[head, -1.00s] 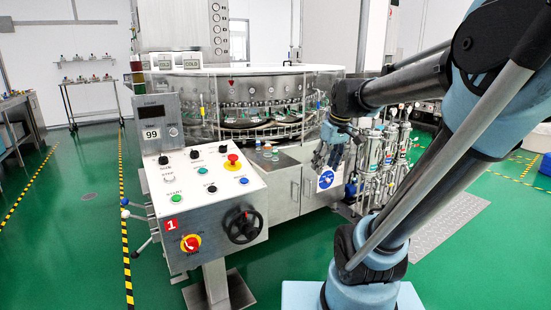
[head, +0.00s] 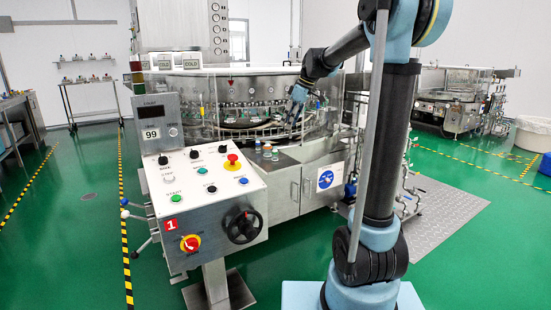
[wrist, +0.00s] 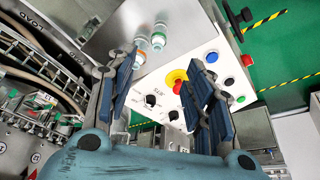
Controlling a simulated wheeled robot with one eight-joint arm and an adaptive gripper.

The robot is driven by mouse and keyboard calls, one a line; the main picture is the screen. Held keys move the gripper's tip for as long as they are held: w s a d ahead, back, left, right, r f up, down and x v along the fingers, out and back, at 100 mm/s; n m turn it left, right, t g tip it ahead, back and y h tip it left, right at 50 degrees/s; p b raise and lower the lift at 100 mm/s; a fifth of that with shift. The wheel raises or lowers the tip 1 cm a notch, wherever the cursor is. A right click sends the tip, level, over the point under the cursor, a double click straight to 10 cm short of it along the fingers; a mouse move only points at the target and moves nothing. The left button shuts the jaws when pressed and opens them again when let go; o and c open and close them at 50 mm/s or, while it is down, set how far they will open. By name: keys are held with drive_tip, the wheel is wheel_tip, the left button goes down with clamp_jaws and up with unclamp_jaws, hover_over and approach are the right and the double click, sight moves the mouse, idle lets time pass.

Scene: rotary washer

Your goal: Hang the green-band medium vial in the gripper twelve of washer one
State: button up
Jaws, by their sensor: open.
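Washer one (head: 255,88) is the round steel machine behind the control panel marked with a red 1. Its row of grippers runs around the drum; number twelve cannot be picked out. Several small clear vials (head: 267,150) stand on the steel ledge at its front. In the wrist view, one has a green band (wrist: 141,42) and one an orange band (wrist: 157,40); their sizes are hard to compare. My gripper (head: 296,106) is open and empty in front of the drum's right part. In the wrist view, its fingers (wrist: 160,64) spread on either side of the view toward the vials.
The control panel (head: 208,185) with buttons and a black handwheel stands in front of the washer. Wire rails and hoses (wrist: 45,60) lie close to my gripper on the left of the wrist view. A second washer (head: 450,100) is at the back right.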

sight(276, 152)
drive_tip(key=x, duration=1.7)
drive_tip(key=shift+w+d, duration=0.1)
drive_tip(key=shift+w, duration=0.15)
drive_tip(key=shift+c, duration=0.4)
drive_tip(key=c, duration=0.9)
drive_tip(key=shift+o, duration=0.2)
drive_tip(key=shift+r, duration=0.15)
